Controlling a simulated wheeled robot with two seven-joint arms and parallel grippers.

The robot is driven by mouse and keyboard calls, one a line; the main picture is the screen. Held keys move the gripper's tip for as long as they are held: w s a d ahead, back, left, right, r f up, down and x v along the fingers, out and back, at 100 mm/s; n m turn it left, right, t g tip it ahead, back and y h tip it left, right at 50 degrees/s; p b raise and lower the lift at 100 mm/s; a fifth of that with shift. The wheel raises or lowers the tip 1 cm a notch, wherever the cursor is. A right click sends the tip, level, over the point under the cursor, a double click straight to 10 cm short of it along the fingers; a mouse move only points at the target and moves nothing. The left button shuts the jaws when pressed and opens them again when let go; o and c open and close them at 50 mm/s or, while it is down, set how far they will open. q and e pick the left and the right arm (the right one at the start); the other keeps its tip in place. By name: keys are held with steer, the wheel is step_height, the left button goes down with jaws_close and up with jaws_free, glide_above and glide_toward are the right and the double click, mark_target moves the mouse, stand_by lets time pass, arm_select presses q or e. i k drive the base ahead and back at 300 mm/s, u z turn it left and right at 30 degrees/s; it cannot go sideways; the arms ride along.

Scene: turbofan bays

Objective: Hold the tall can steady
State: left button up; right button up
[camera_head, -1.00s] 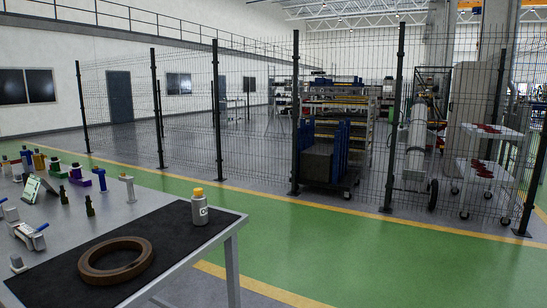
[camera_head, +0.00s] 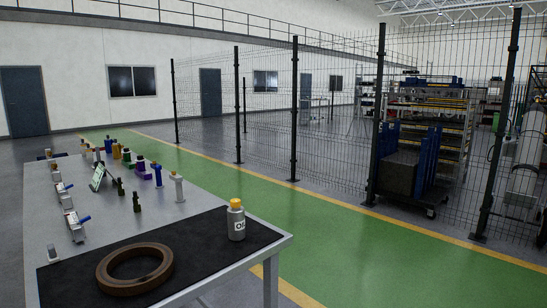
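A tall grey can (camera_head: 236,222) with a yellow-orange cap and a dark marking on its side stands upright in the head view. It is on the black mat (camera_head: 201,244) near the right edge of the table. Nothing touches it. Neither of my grippers shows in this view.
A brown ring (camera_head: 135,269) lies flat on the mat, left of the can. Green floor (camera_head: 350,250) is clear right of the table, up to the wire fence.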

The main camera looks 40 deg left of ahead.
mark_target(234, 203)
steer(key=i, duration=2.75)
steer(key=u, duration=3.2)
